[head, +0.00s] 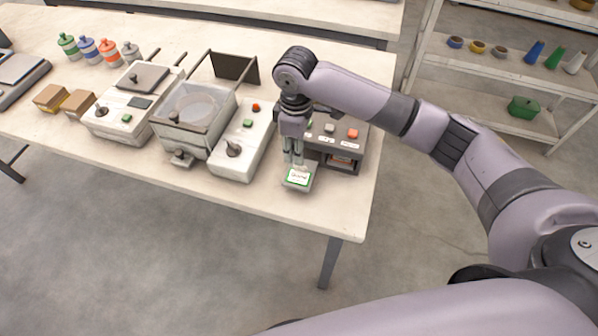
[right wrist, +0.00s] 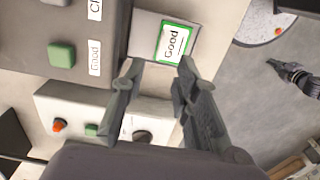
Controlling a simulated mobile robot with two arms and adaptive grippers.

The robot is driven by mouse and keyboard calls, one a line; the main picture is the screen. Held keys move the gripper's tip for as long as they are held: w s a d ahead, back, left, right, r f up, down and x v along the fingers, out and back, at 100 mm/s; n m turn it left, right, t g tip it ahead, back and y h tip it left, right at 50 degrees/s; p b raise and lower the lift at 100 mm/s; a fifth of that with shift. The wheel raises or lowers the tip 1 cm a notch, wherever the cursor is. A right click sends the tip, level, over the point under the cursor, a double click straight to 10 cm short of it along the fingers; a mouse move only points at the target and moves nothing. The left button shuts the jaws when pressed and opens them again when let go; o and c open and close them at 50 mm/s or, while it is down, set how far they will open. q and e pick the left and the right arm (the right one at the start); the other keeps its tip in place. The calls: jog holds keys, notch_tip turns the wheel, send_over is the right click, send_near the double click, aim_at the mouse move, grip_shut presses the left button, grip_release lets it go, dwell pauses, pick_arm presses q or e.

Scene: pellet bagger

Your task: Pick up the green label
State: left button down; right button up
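The green label (head: 298,177) is a white card with a green border, lying on a small grey plate (head: 292,186) at the front of a dark grey box. In the right wrist view the label (right wrist: 173,42) reads "Good". My right gripper (head: 293,162) points down just behind the label in the head view. In the right wrist view its two fingers (right wrist: 158,72) are apart with nothing between them, and the label lies beyond the tips. A small dark shape at the right of that view looks like my left gripper (right wrist: 290,75); its fingers are too small to read.
The dark box (head: 345,145) has coloured buttons and stands right of a white control unit (head: 243,140) with a knob. A clear-sided bin (head: 193,118) is further left. The table's front edge is close to the plate; the table's right end is bare.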

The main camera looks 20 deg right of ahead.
aim_at(299, 174)
jog(key=shift+f, duration=0.6)
jog(key=shift+d+f+p, duration=0.1)
jog(key=shift+f+p, duration=0.2)
jog(key=shift+f, duration=0.05)
jog(key=f, duration=0.1)
jog(key=f+p, duration=0.1)
jog(key=f, duration=0.1)
jog(key=shift+s+d+f, duration=0.15)
jog(key=shift+d+f, duration=0.05)
jog(key=shift+f, duration=0.55)
grip_shut()
